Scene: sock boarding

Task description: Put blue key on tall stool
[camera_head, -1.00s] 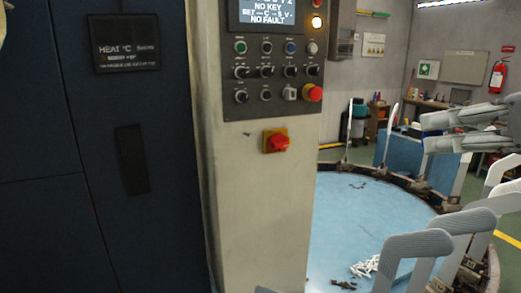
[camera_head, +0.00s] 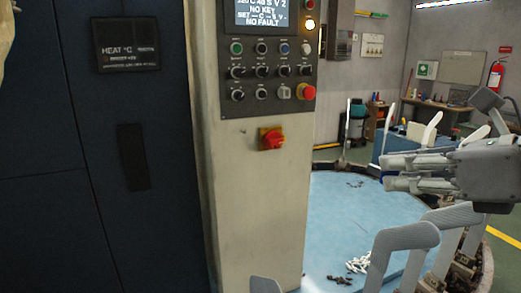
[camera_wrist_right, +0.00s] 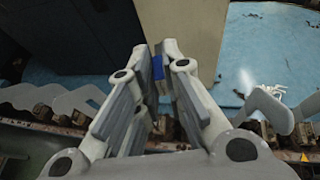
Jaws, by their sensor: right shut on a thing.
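My right gripper (camera_head: 388,173) reaches in from the right in the head view, above the round blue table. It is shut on the blue key (camera_wrist_right: 158,68). In the right wrist view, a small blue part of the key shows between the fingertips of the gripper (camera_wrist_right: 158,62); the rest is hidden by the fingers. I cannot make out a tall stool in these frames.
A cream control cabinet (camera_head: 235,190) with buttons and a red switch (camera_head: 272,139) stands left of the gripper, beside dark panels (camera_head: 60,130). The round blue table (camera_head: 340,215) holds white pieces (camera_head: 357,262). Grey upright boards (camera_head: 405,238) ring its edge.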

